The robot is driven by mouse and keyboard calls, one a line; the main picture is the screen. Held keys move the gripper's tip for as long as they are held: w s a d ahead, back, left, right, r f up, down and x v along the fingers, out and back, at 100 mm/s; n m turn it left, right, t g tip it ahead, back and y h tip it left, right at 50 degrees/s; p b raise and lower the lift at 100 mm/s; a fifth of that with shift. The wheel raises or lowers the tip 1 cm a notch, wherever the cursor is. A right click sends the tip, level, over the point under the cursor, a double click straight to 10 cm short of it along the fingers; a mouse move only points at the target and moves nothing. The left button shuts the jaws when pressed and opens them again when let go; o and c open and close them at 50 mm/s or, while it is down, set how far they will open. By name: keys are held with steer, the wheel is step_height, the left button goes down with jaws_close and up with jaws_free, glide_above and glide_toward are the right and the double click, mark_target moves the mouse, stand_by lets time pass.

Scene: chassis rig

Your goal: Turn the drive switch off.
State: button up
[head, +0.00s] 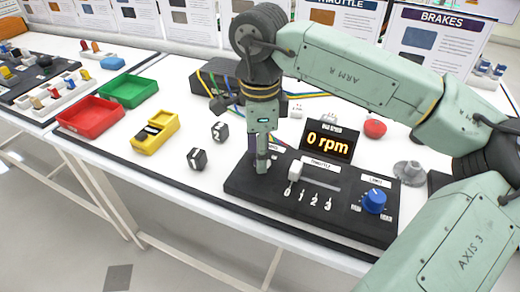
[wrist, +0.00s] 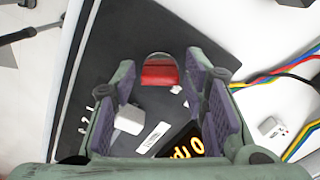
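The black control panel (head: 330,213) lies on the white table. In the wrist view a red rocker switch (wrist: 160,76) with a rounded grey upper edge sits on the panel (wrist: 120,45), probably the drive switch; its on or off position is unclear. In the head view my gripper hides it. My gripper (head: 262,163) points down over the panel's left end. In the wrist view my gripper (wrist: 160,72) is open, with one purple-padded finger on each side of the red switch and nothing held. I cannot tell whether the fingertips touch the panel.
The display (head: 327,143) reads 0 rpm. The white throttle lever (head: 296,169) is at the 0 end of its slot, close to my gripper. A blue lights knob (head: 374,200) and red button (head: 375,128) are to the right. Dark cubes (head: 197,159) and a yellow tray (head: 155,132) lie left.

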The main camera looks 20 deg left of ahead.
steer(key=shift+o, duration=0.7)
steer(key=shift+r, duration=0.1)
step_height(320, 180, up, 12)
stand_by(0.3)
